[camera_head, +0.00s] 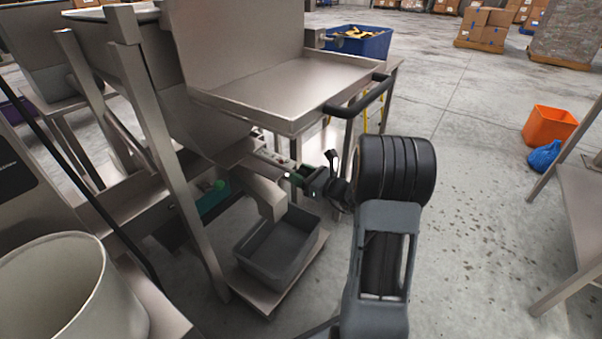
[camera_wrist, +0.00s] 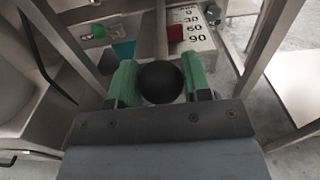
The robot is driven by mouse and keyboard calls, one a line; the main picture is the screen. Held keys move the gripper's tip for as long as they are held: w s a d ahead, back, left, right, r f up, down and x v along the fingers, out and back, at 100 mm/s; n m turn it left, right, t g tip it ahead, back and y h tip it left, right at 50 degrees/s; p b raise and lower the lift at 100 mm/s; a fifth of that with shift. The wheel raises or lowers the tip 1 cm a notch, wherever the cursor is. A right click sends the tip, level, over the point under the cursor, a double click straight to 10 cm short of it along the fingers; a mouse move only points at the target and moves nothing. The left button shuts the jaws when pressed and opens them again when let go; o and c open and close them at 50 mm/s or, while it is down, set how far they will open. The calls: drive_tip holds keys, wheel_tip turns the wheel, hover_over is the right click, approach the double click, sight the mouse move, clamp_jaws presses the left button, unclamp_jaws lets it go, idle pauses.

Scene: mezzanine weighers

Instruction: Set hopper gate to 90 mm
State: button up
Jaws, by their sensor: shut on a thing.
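The steel hopper (camera_head: 185,85) stands at left centre in the head view, with a discharge spout (camera_head: 266,192) below it. In the wrist view, my gripper (camera_wrist: 160,82) has its green pads on both sides of a black ball knob (camera_wrist: 160,84) and is shut on it. The knob's stem is hidden. Behind it is a pale scale plate (camera_wrist: 203,40) marked 0, 30, 60 and 90. A red pointer (camera_wrist: 175,33) stands beside the 60 and 90 marks; its exact reading is unclear. In the head view, my gripper (camera_head: 302,178) is beside the spout.
A grey bin (camera_head: 268,270) sits below the spout. A steel tray (camera_head: 290,90) with a black handle (camera_head: 358,97) juts out above my gripper. Frame legs (camera_head: 180,165) stand close to the left. A white tub (camera_head: 55,290) is at front left. Open floor (camera_head: 470,200) lies to the right.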

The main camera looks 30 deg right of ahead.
drive_tip(key=o, duration=1.1)
drive_tip(key=shift+s+d, duration=0.2)
drive_tip(key=shift+c, duration=0.2)
drive_tip(key=shift+o, duration=0.8)
drive_tip(key=shift+a, duration=0.15)
drive_tip(key=p+v, duration=0.3)
drive_tip(key=v, duration=1)
drive_tip(key=shift+s+p, duration=0.3)
drive_tip(key=shift+p, duration=0.1)
drive_tip(key=shift+d, duration=0.25)
